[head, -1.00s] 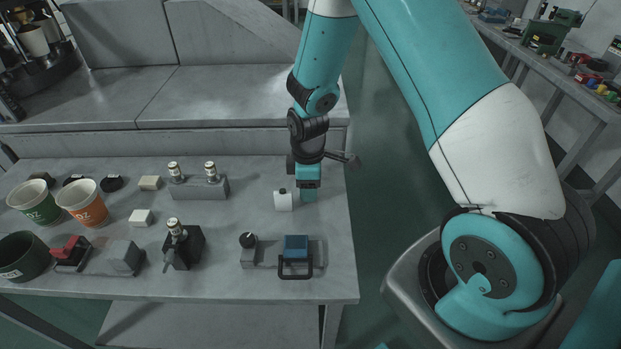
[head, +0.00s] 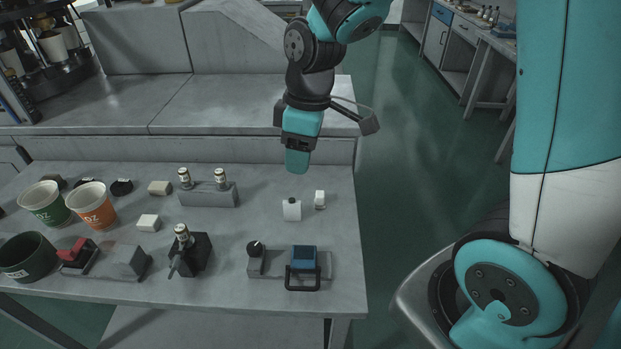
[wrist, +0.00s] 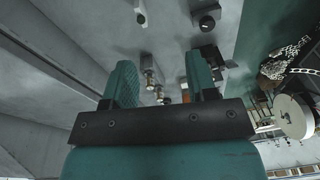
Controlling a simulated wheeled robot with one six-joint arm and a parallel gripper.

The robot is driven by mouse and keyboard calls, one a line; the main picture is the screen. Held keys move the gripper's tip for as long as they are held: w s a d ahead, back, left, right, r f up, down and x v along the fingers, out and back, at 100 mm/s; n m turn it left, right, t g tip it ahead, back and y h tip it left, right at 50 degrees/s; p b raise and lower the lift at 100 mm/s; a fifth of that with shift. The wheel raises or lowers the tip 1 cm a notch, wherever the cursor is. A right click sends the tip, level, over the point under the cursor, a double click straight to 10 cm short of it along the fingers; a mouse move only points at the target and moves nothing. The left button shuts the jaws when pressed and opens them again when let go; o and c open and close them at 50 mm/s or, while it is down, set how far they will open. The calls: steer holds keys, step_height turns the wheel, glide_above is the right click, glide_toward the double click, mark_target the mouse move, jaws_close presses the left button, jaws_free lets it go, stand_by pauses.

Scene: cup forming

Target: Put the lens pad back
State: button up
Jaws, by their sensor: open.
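My gripper (head: 297,162) is raised above the right part of the table, pointing down. In the wrist view my gripper (wrist: 161,80) shows its two teal fingers apart, with nothing held between them. A small white block (head: 320,199), possibly the lens pad, stands on the table below and slightly right of my gripper, apart from it. To its left is a white box-like piece with a small black top (head: 292,210). I cannot tell for sure which of the pale pieces is the lens pad.
A grey fixture with a blue block and black handle (head: 303,262) lies near the front edge. Metal fittings stand on a grey bar (head: 208,194) and a black block (head: 190,254). Paper cups (head: 92,206) and a dark pot (head: 24,257) are at left. Bare table (head: 345,225) lies at right.

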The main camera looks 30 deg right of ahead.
steer(key=s+a+r+m+y, duration=0.1)
steer(key=s+a+r, duration=0.2)
steer(key=s, duration=0.5)
steer(key=s+a+r+m+y, duration=0.1)
steer(key=s+a+r, duration=0.3)
steer(key=s+a, duration=0.2)
steer(key=shift+s+r+m+y, duration=0.3)
steer(key=shift+s, duration=0.9)
